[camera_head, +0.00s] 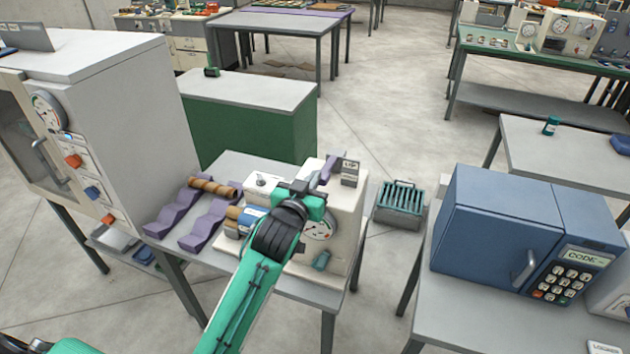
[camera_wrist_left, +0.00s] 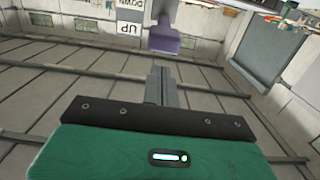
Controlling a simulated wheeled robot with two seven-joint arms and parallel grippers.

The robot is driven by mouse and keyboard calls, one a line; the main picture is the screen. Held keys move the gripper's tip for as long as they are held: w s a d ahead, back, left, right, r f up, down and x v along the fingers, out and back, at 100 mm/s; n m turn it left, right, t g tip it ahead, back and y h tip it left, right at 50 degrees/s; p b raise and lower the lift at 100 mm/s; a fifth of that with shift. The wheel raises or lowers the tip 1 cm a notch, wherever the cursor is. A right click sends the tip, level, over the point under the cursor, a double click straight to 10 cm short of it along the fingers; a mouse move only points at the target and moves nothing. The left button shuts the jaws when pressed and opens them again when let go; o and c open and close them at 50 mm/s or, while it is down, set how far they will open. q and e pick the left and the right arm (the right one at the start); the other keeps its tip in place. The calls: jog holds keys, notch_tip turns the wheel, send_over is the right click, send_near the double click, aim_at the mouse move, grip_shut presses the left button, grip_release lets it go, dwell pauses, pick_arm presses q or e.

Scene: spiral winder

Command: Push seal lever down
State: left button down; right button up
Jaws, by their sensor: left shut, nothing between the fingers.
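The spiral winder (camera_head: 345,225) is a cream machine with a round gauge on a grey table. Its purple seal lever (camera_head: 328,167) sticks up at the top, beside a small grey label plate (camera_head: 350,173). In the left wrist view the purple lever (camera_wrist_left: 164,40) shows ahead of my fingertips, next to the white plate marked UP and DOWN (camera_wrist_left: 130,18). My left gripper (camera_head: 305,187) is over the top of the winder, just left of the lever. Its fingers (camera_wrist_left: 161,82) are shut and empty; a small gap shows between them and the lever. My right gripper is out of view.
Purple wavy racks (camera_head: 205,222) with a brown roll (camera_head: 213,187) stand left on the winder's table. A tall grey cabinet (camera_head: 130,110) is further left. A blue keypad box (camera_head: 500,230) stands on the right table. A green ribbed crate (camera_head: 400,203) is just right of the winder.

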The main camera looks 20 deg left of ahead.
pick_arm(q)
jog(key=s+b, duration=0.2)
jog(key=s, duration=0.6)
jog(key=shift+a+r+b, duration=0.2)
jog(key=shift+a+b, duration=0.05)
jog(key=shift+b, duration=0.1)
